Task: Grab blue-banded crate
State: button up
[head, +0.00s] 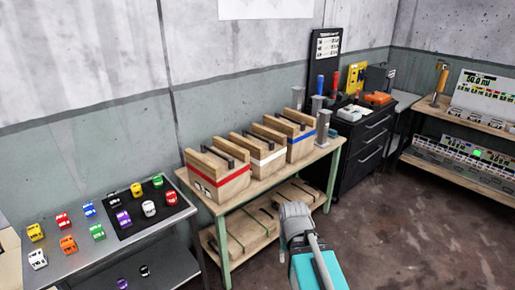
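The blue-banded crate (303,149) is a light wooden box with a blue band and a dark handle bar across its top. It stands on the green-framed table (262,192), at the right end of a row of three crates. My gripper (293,211) is the grey end of my teal arm, low in the head view, in front of the table. It shows below the blue-banded crate in the picture and apart from it. Its fingers are not clear, so I cannot tell if it is open or shut.
A white-banded crate (265,161) and a red-banded crate (222,182) stand to the left. Grey posts (323,125) stand close right of the blue-banded crate. Flat wooden crates lie on the lower shelf. A black drawer cabinet (368,142) is behind right. Floor (400,235) is clear at right.

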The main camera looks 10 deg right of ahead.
aim_at(289, 134)
jog(key=z, duration=0.05)
jog(key=i, duration=0.9)
jog(key=u, duration=0.1)
